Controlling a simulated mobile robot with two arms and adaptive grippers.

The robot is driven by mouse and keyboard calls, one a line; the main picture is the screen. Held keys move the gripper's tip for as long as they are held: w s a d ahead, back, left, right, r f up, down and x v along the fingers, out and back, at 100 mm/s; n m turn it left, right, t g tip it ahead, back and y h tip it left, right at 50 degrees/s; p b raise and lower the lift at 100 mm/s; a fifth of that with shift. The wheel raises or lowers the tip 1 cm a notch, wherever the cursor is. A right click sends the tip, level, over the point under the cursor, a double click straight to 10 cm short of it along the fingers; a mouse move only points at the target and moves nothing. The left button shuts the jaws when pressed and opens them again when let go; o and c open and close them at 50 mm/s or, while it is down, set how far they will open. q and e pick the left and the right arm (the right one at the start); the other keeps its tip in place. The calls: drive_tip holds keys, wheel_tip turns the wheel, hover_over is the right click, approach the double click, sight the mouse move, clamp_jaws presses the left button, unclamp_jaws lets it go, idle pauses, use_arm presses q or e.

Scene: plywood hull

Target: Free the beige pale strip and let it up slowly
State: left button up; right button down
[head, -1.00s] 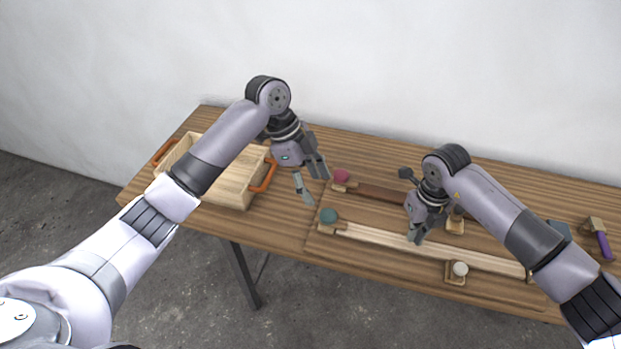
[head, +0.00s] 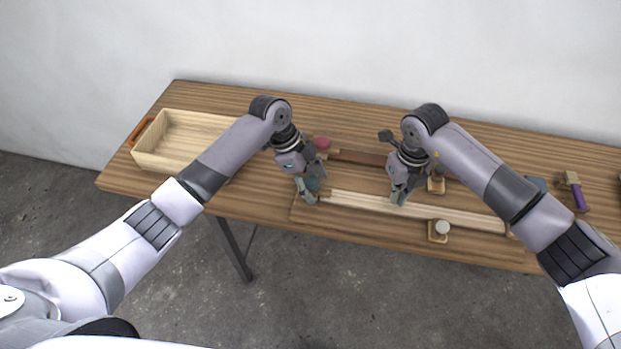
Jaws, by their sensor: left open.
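The beige pale strip (head: 455,216) lies along the front of the board on the table. A green knob (head: 313,183) is at its left end. My left gripper (head: 309,190) is open at the green knob, its fingers around or beside it; I cannot tell whether they touch. A block with a white knob (head: 442,227) sits at the strip's front edge, right of my right gripper.
A dark brown strip (head: 358,157) with a pink knob (head: 322,143) lies behind. Another small wooden block (head: 436,186) sits between the strips. A wooden tray (head: 152,162) stands at the left, and a purple-handled mallet (head: 579,198) lies at the right.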

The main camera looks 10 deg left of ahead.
use_arm(q)
drive_tip(key=shift+c, duration=0.3)
drive_tip(key=c, duration=1.2)
use_arm(e)
drive_tip(key=shift+f, duration=0.15)
drive_tip(key=shift+f, duration=0.6)
drive_tip(key=shift+f, duration=0.2)
drive_tip(key=shift+f, duration=0.2)
use_arm(q)
drive_tip(key=shift+m+g, duration=0.6)
drive_tip(key=shift+m, duration=0.8)
